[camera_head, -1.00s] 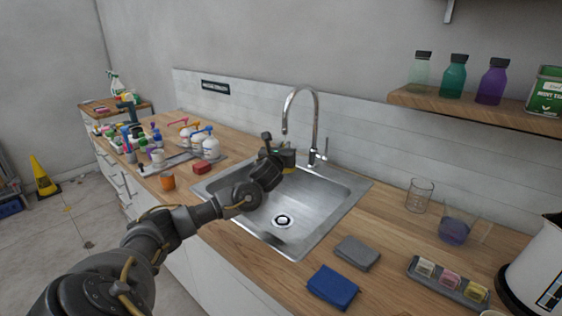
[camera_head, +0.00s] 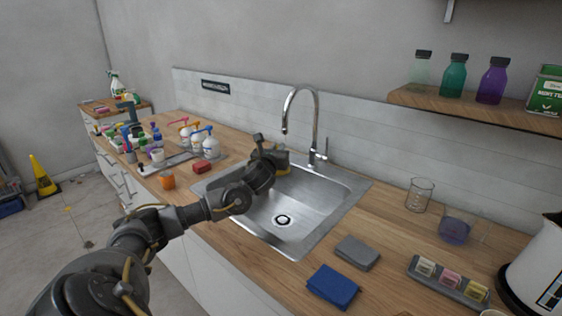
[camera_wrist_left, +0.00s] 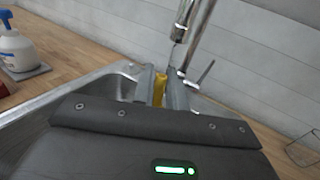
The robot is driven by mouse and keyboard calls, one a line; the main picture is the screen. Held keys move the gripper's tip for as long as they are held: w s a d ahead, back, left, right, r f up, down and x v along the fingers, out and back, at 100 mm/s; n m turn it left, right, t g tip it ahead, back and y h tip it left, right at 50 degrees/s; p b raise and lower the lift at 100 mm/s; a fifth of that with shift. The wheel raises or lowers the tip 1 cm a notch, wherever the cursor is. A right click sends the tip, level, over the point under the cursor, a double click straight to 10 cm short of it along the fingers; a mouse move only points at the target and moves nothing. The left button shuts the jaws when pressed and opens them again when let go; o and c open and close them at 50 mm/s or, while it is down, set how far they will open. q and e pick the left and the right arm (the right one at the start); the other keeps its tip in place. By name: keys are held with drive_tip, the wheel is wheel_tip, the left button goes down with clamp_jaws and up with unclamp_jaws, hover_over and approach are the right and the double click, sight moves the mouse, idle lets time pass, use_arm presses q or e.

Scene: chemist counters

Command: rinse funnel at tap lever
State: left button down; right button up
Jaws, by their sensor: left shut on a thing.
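My left gripper (camera_head: 280,160) is over the back left part of the sink, left of the tap. In the left wrist view its fingers (camera_wrist_left: 161,88) are shut on a yellow thing (camera_wrist_left: 160,90), which fits the funnel. A bit of its yellow shows in the head view (camera_head: 286,171); its shape is mostly hidden. The silver gooseneck tap (camera_head: 317,115) stands behind the sink, its spout pointing down close to the gripper. The tap lever (camera_head: 325,149) sticks up at the right of its base and also shows in the left wrist view (camera_wrist_left: 205,74).
The steel sink (camera_head: 335,215) is otherwise empty. Pump bottles (camera_head: 210,147), a red block (camera_head: 205,166) and an orange cup (camera_head: 168,181) stand left of it. A grey cloth (camera_head: 357,252), a blue cloth (camera_head: 332,287) and a glass beaker (camera_head: 419,195) are on the right.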

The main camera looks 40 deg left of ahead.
use_arm(q)
drive_tip(key=shift+a+b+v, duration=0.2)
drive_tip(key=shift+b+v, duration=0.35)
drive_tip(key=shift+v, duration=0.9)
drive_tip(key=shift+a+b+v, duration=0.25)
drive_tip(key=shift+b+v, duration=0.45)
drive_tip(key=shift+v, duration=0.6)
drive_tip(key=shift+s, duration=0.25)
drive_tip(key=shift+r, duration=0.1)
drive_tip(key=s+d+r, duration=0.1)
drive_tip(key=s+r, duration=0.2)
drive_tip(key=s, duration=0.1)
drive_tip(key=shift+s+d+r+b, duration=0.2)
drive_tip(key=shift+s+r+b, duration=0.1)
drive_tip(key=shift+s+r, duration=0.1)
drive_tip(key=shift+f, duration=0.1)
